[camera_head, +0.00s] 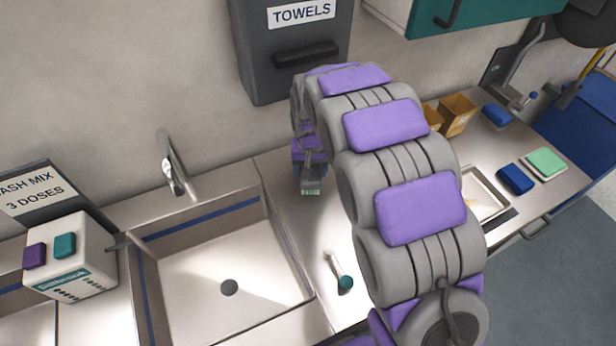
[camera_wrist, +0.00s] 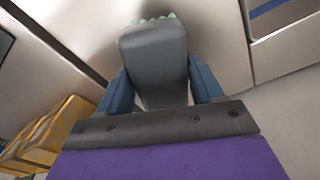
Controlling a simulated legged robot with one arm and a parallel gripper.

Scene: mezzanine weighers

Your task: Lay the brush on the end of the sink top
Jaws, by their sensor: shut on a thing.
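The brush (camera_head: 311,186), a grey block with pale green bristles, hangs bristles down in my gripper (camera_head: 308,168) over the sink top (camera_head: 300,235), right of the basin. In the wrist view, the blue fingers of my gripper (camera_wrist: 162,80) are shut on both sides of the grey brush (camera_wrist: 153,60). Its green bristles show at the far end. I cannot tell whether the bristles touch the steel. My arm hides part of the counter to the right.
A green-ended scoop (camera_head: 345,282) lies on the steel near the front. The sink basin (camera_head: 225,255) and tap (camera_head: 175,165) are left. A white dispenser (camera_head: 70,255) stands further left. The towel box (camera_head: 295,50) hangs behind. Cardboard boxes (camera_head: 457,113) and blue brushes or sponges (camera_head: 515,179) are right.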

